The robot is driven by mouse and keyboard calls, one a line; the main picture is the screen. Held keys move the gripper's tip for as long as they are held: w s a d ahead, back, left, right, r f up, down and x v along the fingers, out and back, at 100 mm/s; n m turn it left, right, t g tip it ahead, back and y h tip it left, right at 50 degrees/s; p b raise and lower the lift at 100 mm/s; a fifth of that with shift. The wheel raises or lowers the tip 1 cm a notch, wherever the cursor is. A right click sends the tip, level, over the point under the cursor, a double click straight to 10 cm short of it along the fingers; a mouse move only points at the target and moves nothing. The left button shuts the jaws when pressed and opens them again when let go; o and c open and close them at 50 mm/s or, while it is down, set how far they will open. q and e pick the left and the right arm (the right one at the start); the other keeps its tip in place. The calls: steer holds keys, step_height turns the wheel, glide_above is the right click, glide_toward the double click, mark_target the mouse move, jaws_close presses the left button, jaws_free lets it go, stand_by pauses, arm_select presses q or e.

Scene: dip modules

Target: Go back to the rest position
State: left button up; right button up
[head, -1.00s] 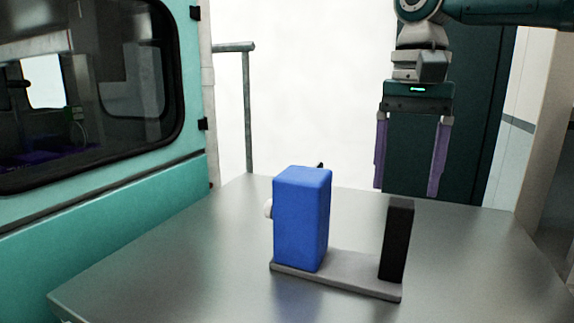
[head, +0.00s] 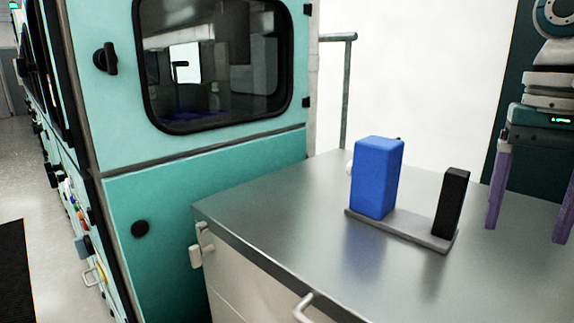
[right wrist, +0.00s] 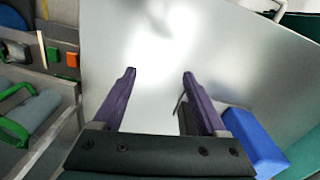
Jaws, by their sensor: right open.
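My right gripper (head: 527,212) is at the right edge of the head view, its purple fingers spread apart with nothing between them. It hangs above the metal table (head: 300,215), to the right of a grey base plate (head: 408,229) that carries a blue block (head: 377,178) and a black upright block (head: 450,202). In the right wrist view the open fingers (right wrist: 158,75) point over the bare table top, and the blue block (right wrist: 252,138) lies beyond the right finger. A black part shows beside that finger. My left gripper is not in view.
A teal cabinet (head: 215,190) with a dark window (head: 215,65) stands left of the table. A metal post (head: 345,95) rises at the table's back. Free floor (head: 45,215) shows at far left. The table's front left is clear.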

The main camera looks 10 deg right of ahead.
steer(key=a+f+n, duration=0.1)
steer(key=a+f, duration=0.1)
steer(key=s+a+f+n, duration=0.1)
steer(key=a+f+n, duration=0.1)
steer(key=a, duration=0.1)
steer(key=s+a+f+n, duration=0.1)
steer(key=a+f+n, duration=0.1)
steer(key=a, duration=0.1)
steer(key=shift+s+f, duration=0.25)
steer(key=shift+f, duration=0.05)
steer(key=s+a+f+n+t+y+p, duration=0.1)
steer(key=s+a+f+n+y, duration=0.15)
steer(key=s+a, duration=0.4)
steer(key=s+a+f+n+t+y+p, duration=0.1)
steer(key=s+a+f+n, duration=0.1)
steer(key=s+a+n, duration=0.4)
steer(key=s+d+r+m+t+h+p, duration=0.1)
steer(key=s+d+r+m+t+h, duration=0.2)
steer(key=s+d, duration=0.45)
arm_select(q)
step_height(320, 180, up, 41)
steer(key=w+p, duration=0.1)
steer(key=p, duration=3.7)
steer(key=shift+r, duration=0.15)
arm_select(e)
step_height(320, 180, up, 37)
steer(key=w+g, duration=0.1)
steer(key=shift+d+m, duration=0.2)
steer(key=shift+m, duration=0.15)
